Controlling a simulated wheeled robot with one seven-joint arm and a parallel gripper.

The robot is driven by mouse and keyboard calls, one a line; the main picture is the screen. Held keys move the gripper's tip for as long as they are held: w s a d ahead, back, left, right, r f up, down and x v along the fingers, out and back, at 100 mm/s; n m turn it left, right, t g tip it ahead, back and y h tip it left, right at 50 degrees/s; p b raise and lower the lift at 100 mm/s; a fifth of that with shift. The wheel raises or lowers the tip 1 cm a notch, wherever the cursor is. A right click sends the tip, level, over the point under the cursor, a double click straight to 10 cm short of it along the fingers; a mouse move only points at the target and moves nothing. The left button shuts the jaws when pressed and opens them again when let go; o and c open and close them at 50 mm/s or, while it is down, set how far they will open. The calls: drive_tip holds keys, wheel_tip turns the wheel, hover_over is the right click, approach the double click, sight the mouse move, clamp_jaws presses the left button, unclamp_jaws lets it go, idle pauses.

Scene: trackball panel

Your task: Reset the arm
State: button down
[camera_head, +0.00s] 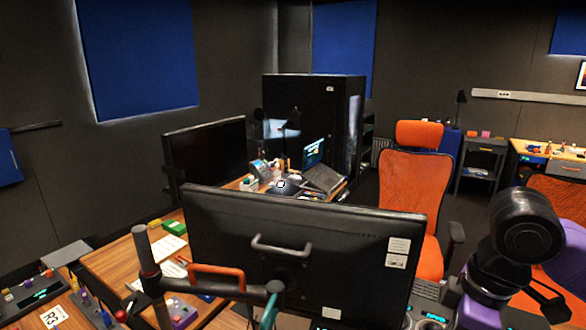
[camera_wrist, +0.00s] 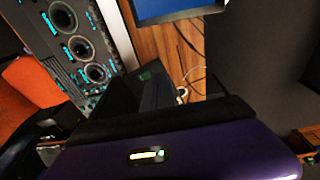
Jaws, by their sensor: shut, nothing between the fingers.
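My arm (camera_head: 520,235), black with purple parts, stands at the right of the head view, in front of an orange chair. My gripper (camera_wrist: 155,84) shows in the wrist view as dark fingers beyond my purple wrist housing. It is shut and empty, and I see it touching nothing. A part of a cyan-lit panel (camera_head: 430,319) shows at the bottom of the head view, partly hidden by the monitor and my arm.
A large monitor (camera_head: 330,238), seen from behind, fills the front centre. A second monitor (camera_head: 207,150) stands on the wooden desk behind it. An orange chair (camera_head: 412,185) is to the right. A tall black cabinet (camera_head: 312,105) stands at the back. Cables (camera_wrist: 188,65) lie near the panel.

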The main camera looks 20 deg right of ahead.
drive_tip(key=w+a+r+t+y, duration=0.25)
drive_tip(key=w+r+t, duration=0.2)
drive_tip(key=w, duration=0.25)
drive_tip(key=w+a+r+t+y, duration=0.1)
drive_tip(key=w+a+r+t, duration=0.35)
drive_tip(key=w, duration=0.25)
wheel_tip(320, 180, up, 12)
drive_tip(key=w+a+m+t+b, duration=0.3)
drive_tip(key=m+t, duration=0.3)
drive_tip(key=t, duration=0.4)
drive_tip(key=s+d+f+m+h+b, duration=0.1)
drive_tip(key=s+f+m+h, duration=0.5)
drive_tip(key=f, duration=0.3)
drive_tip(key=s+f+m+h+b, duration=0.2)
drive_tip(key=s+f+m+h, duration=0.25)
drive_tip(key=s+f, duration=0.4)
drive_tip(key=s+a+f+n+g+y+b, duration=0.2)
drive_tip(key=s+a+f+n+y, duration=0.1)
drive_tip(key=s+f, duration=0.8)
drive_tip(key=s+a+f+n+g+y+b, duration=0.2)
drive_tip(key=s+a+f+n, duration=0.3)
drive_tip(key=s+f, duration=0.6)
drive_tip(key=shift+s+a+f+n+g+y, duration=0.3)
drive_tip(key=shift+s+n+g+y, duration=0.25)
drive_tip(key=shift+s+g+y, duration=0.3)
